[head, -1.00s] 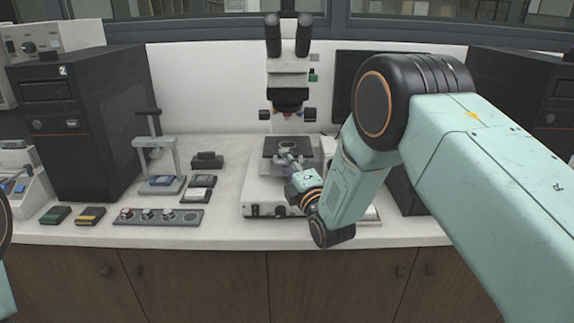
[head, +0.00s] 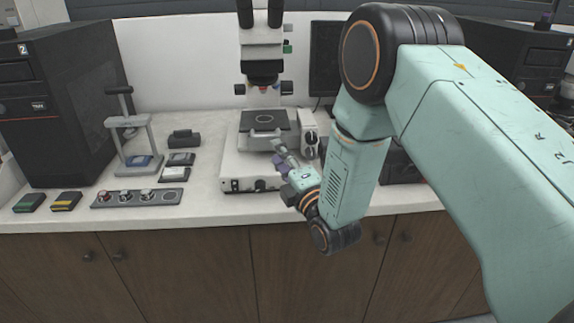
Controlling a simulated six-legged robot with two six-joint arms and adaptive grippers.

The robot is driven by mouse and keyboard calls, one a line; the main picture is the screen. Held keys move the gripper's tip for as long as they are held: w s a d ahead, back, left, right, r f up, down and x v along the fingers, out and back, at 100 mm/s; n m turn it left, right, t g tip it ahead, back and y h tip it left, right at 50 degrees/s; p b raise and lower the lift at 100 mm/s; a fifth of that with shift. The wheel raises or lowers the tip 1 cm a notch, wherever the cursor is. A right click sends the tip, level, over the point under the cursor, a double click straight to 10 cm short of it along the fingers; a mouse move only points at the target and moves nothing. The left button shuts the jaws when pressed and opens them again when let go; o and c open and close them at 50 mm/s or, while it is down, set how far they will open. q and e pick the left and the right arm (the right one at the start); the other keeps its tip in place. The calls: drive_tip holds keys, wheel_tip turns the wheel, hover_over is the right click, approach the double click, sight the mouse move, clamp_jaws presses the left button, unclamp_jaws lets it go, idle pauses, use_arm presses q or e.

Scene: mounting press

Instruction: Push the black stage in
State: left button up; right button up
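The black stage (head: 285,117) is a flat dark plate with a round light-rimmed opening. It sits on the white microscope (head: 236,166), below the objectives. My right gripper (head: 276,143) is at the front right of the stage, above the microscope's base. Its fingertips are close to the stage's front edge. I cannot tell whether they touch it. The fingers are small and partly overlap, so their opening is unclear. My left gripper is out of view.
A small grey press (head: 131,128) stands left of the microscope, with a control strip (head: 110,198) in front of it. A black cabinet (head: 50,120) stands at far left. A dark monitor (head: 324,60) is behind my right arm. The counter's front edge is close.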

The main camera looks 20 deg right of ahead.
sight(267, 137)
drive_tip(key=shift+s+d+f, duration=0.15)
drive_tip(key=shift+s, duration=0.75)
drive_tip(key=shift+s+d+f, duration=0.1)
drive_tip(key=shift+s, duration=0.8)
drive_tip(key=w+r+g, duration=0.1)
drive_tip(key=w+r, duration=0.3)
drive_tip(key=r, duration=0.5)
drive_tip(key=w+f+g, duration=0.1)
drive_tip(key=w+f, duration=0.1)
drive_tip(key=w+f+m+g, duration=0.1)
drive_tip(key=w+f, duration=0.1)
drive_tip(key=w+a+f+g, duration=0.1)
drive_tip(key=w+f, duration=0.2)
drive_tip(key=shift+f+m, duration=0.1)
drive_tip(key=shift+m, duration=0.2)
drive_tip(key=shift+w+a, duration=0.1)
drive_tip(key=shift+w, duration=0.25)
drive_tip(key=shift+c, duration=0.4)
